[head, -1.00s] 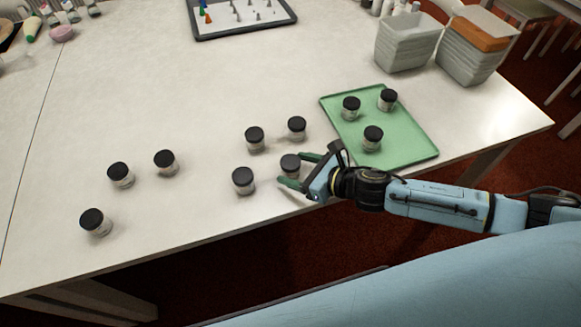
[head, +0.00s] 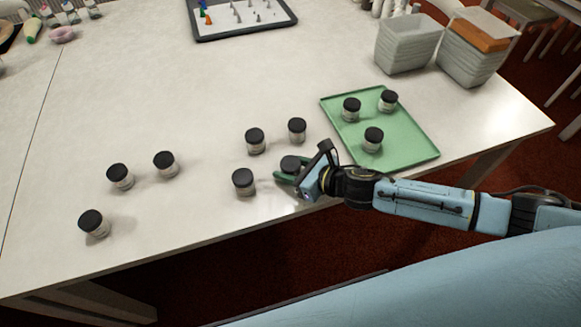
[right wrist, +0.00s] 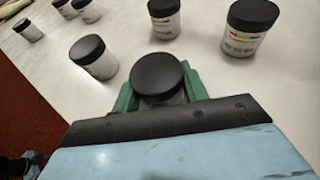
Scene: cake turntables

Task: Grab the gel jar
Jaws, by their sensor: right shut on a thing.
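Several small gel jars with black lids and pale bodies stand upright on the white table. My right gripper (head: 287,173) is at the near right jar (head: 291,163) of the middle group, with its green fingers closed on both sides of it. In the right wrist view the held jar (right wrist: 158,74) sits between the green fingers (right wrist: 158,97), its lid on top and most of its body hidden. A neighbouring jar (head: 243,182) stands just to the left, apart from the fingers.
A green tray (head: 415,147) with three jars lies to the right. Two more jars (head: 255,140) (head: 297,130) stand behind the held one. Three jars (head: 120,176) stand at the left. Grey bins (head: 405,45) and a dark-rimmed tray (head: 245,35) are farther back. The table's front edge is close.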

